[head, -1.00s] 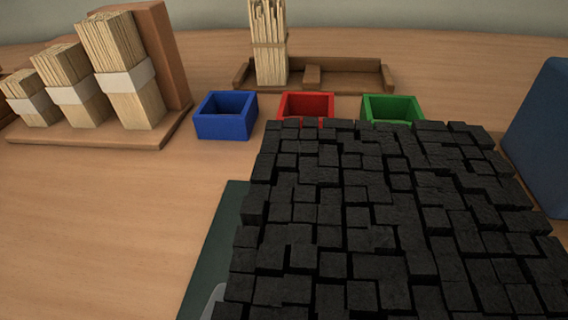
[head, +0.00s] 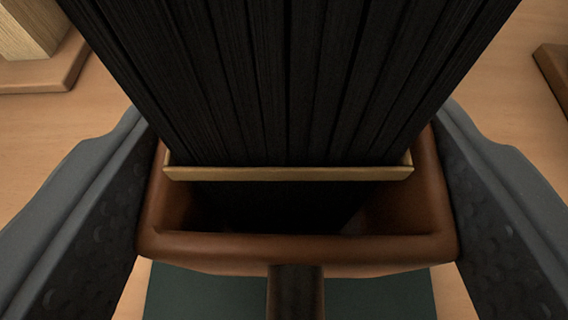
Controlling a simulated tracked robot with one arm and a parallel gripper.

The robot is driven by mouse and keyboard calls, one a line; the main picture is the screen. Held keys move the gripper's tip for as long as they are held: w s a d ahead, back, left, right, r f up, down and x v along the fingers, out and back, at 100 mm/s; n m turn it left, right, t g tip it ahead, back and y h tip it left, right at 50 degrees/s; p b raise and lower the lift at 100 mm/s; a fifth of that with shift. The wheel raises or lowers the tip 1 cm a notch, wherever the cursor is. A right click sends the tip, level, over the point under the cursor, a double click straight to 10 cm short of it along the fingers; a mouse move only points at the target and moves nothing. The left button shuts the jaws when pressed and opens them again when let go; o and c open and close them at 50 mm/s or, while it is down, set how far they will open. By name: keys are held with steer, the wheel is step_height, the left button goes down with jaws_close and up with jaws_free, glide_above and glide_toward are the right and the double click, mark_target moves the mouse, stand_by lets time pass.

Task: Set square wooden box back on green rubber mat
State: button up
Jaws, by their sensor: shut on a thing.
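The square wooden box (head: 296,249) is brown with a rounded rim and fills the middle of the head view. A tall bundle of black bristles (head: 290,80) stands in it, with a thin tan strip (head: 290,173) across its near face. A dark brown stub (head: 296,290) projects at the box's near side. My gripper (head: 297,205) is shut on the box, one grey finger against its left side and one against its right. The green rubber mat (head: 385,297) shows below the box at the bottom edge. Whether the box touches the mat is hidden.
A brown wooden stand (head: 45,75) with a pale bundle (head: 28,32) is at the upper left. The edge of another brown wooden piece (head: 553,70) shows at the upper right. Bare wooden tabletop (head: 100,110) lies between. The bristles block the view ahead.

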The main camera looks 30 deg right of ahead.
step_height(320, 180, down, 2)
steer(key=shift+f+b, duration=0.2)
steer(key=shift+b, duration=0.15)
steer(key=shift+r, duration=0.15)
steer(key=o, duration=1.1)
steer(key=shift+c, duration=0.2)
steer(key=shift+s+a+r, duration=0.2)
steer(key=p+v, duration=0.2)
steer(key=v, duration=0.9)
steer(key=shift+s+a, duration=0.15)
